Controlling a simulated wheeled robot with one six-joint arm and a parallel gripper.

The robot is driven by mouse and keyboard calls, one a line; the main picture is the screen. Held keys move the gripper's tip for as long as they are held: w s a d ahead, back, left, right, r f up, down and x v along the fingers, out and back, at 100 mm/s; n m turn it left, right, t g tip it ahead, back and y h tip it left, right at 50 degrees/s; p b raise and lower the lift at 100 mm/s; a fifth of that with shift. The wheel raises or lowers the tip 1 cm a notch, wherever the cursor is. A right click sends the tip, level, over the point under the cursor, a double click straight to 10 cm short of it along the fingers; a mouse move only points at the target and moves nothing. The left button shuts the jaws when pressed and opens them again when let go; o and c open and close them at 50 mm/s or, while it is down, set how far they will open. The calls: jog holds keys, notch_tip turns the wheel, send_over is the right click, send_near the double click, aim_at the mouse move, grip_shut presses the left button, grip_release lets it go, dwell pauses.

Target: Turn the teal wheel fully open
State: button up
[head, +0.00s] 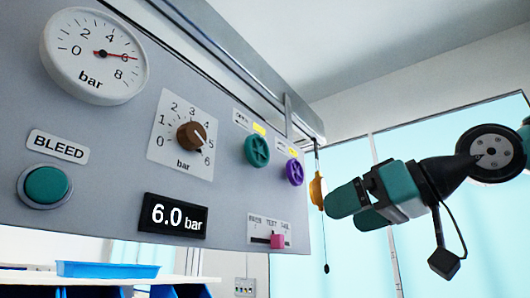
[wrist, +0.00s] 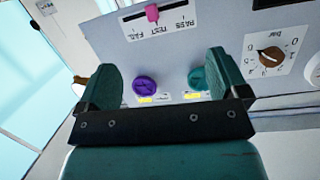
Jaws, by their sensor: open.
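The teal wheel (head: 257,151) is a small spoked handwheel on the grey panel, under a label and a yellow tag. In the wrist view the teal wheel (wrist: 197,79) is partly hidden behind the right-hand finger. A purple wheel (head: 294,172) sits just right of it in the head view; it also shows between the fingers in the wrist view (wrist: 145,86). My gripper (head: 345,208) is open and empty, to the right of the panel and apart from both wheels. Its fingers also show in the wrist view (wrist: 163,80).
The panel also bears a dial gauge (head: 95,55), a brown knob (head: 191,136), a 6.0 bar display (head: 172,216), a teal BLEED button (head: 46,186) and a pink slider (head: 278,241). A yellow pendant (head: 317,190) hangs by the panel's right edge, close to my gripper.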

jog(key=s+r+n+y, duration=0.1)
jog(key=s+r+n, duration=0.15)
jog(key=r, duration=0.35)
jog(key=s+r+n+y, duration=0.2)
jog(key=s+r, duration=0.1)
jog(key=r, duration=0.4)
jog(key=p, duration=0.5)
send_near(260, 148)
jog(key=shift+t, duration=0.3)
jog(key=x, duration=0.9)
jog(key=shift+s+a+f, duration=0.1)
